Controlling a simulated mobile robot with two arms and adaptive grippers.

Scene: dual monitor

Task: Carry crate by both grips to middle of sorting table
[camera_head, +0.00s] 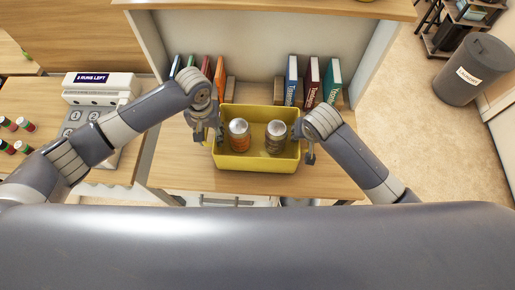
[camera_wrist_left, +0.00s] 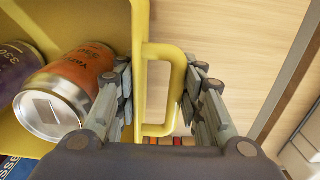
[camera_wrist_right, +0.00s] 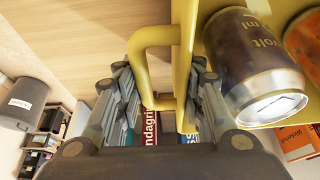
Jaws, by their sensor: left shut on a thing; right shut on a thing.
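A yellow crate (camera_head: 250,163) is in front of me in the head view, over a light wooden tabletop (camera_head: 190,165). It holds two metal-topped cans, one with an orange label (camera_head: 239,135) and one dark (camera_head: 276,137). My left gripper (camera_head: 208,135) is shut on the crate's left grip (camera_wrist_left: 178,75), with a finger on each side of the bar. My right gripper (camera_head: 309,150) is shut on the right grip (camera_wrist_right: 143,75) in the same way. The crate looks about level. I cannot tell whether its bottom touches the tabletop.
Upright books stand behind the crate, left (camera_head: 190,66) and right (camera_head: 312,82), between the side panels of a shelf unit. A grey device (camera_head: 100,85) and small red-topped jars (camera_head: 25,124) are on the surface at left. A grey bin (camera_head: 475,70) stands on the floor at right.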

